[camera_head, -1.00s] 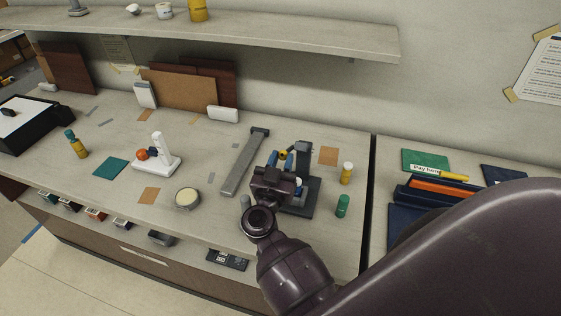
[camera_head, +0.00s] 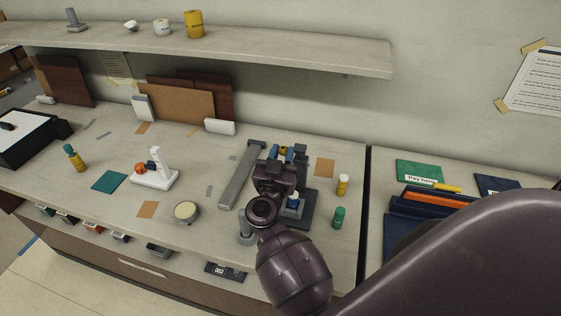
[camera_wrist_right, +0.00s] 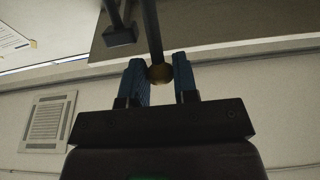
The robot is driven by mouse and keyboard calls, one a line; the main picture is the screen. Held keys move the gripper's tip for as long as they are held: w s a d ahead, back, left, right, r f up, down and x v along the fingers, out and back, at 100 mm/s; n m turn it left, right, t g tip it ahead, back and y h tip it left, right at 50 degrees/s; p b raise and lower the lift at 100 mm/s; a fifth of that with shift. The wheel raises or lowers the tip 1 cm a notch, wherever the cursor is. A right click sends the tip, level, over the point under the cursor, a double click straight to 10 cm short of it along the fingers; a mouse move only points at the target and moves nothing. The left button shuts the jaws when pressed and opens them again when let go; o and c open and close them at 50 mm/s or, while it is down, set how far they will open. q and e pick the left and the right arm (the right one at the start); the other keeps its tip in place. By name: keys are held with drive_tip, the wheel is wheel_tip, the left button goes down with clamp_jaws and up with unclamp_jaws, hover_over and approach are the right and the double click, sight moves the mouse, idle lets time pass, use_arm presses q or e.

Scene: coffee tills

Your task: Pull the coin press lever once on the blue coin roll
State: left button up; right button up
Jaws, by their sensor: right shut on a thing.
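The coin press (camera_head: 309,198) is a dark grey stand on the counter, partly hidden behind my right arm. A blue-and-white coin roll (camera_head: 293,200) sits at the press, mostly hidden by the gripper. My right gripper (camera_head: 286,151) has blue fingers and is at the top of the press. It is shut on the lever's brass knob (camera_head: 283,149). In the right wrist view the knob (camera_wrist_right: 160,73) sits between the two blue fingers (camera_wrist_right: 158,82), with the dark lever rod (camera_wrist_right: 152,30) running up from it. My left gripper is not in view.
A green roll (camera_head: 339,217) and a yellow roll (camera_head: 343,185) stand right of the press. A grey roll (camera_head: 246,232) stands left of my wrist. A long grey rail (camera_head: 240,178), a round tin (camera_head: 186,212) and a white stand (camera_head: 156,175) lie further left. A shelf (camera_head: 220,52) overhangs behind.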

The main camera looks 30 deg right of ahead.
drive_tip(key=shift+w+d+r, duration=0.2)
drive_tip(key=shift+r, duration=0.1)
drive_tip(key=shift+r+x, duration=0.15)
drive_tip(key=shift+x, duration=0.5)
drive_tip(key=shift+r+x, duration=0.15)
drive_tip(key=shift+x, duration=0.55)
drive_tip(key=o, duration=0.9)
drive_tip(key=shift+a, duration=0.1)
drive_tip(key=shift+c, duration=0.2)
